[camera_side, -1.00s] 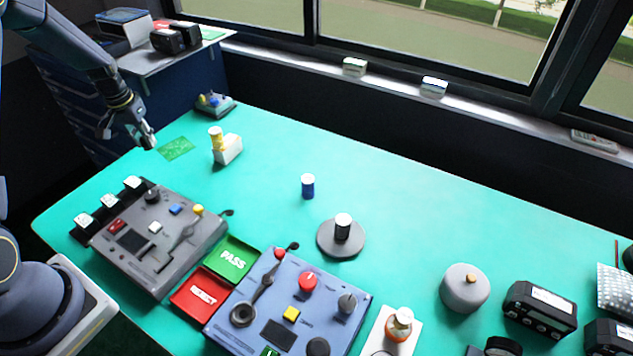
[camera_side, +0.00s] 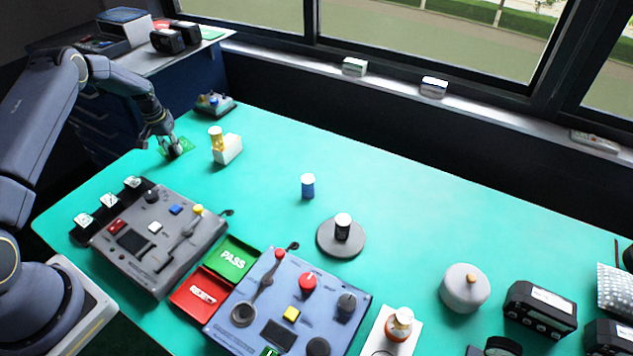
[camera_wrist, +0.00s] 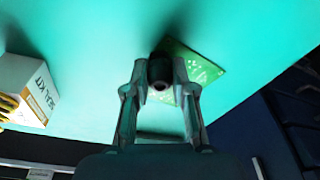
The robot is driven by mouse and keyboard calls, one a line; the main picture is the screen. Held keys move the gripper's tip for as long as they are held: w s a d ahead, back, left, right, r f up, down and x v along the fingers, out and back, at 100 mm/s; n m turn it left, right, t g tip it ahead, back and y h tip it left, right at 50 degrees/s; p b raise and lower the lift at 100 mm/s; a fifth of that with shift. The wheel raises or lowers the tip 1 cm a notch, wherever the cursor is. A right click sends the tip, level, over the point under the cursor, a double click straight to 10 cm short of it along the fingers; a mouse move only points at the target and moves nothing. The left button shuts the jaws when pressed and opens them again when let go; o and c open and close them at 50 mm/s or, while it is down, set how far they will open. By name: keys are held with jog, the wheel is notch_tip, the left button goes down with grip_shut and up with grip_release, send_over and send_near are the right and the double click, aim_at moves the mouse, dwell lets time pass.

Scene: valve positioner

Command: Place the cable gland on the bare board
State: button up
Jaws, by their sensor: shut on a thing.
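The bare board (camera_side: 184,146) is a flat green circuit board lying at the far left of the teal table. It also shows in the wrist view (camera_wrist: 204,68). My gripper (camera_side: 174,150) is low over the board. In the wrist view my gripper (camera_wrist: 160,88) is shut on a small dark cylindrical piece, the cable gland (camera_wrist: 160,69), held between the fingertips. The gland overlaps the left part of the board in that view. I cannot tell whether it touches the board.
A small device (camera_side: 214,104) sits behind. A grey control panel (camera_side: 155,235) lies nearer. The table's middle is mostly clear.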

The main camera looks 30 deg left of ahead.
jog(key=shift+f, duration=0.1)
jog(key=o, duration=0.8)
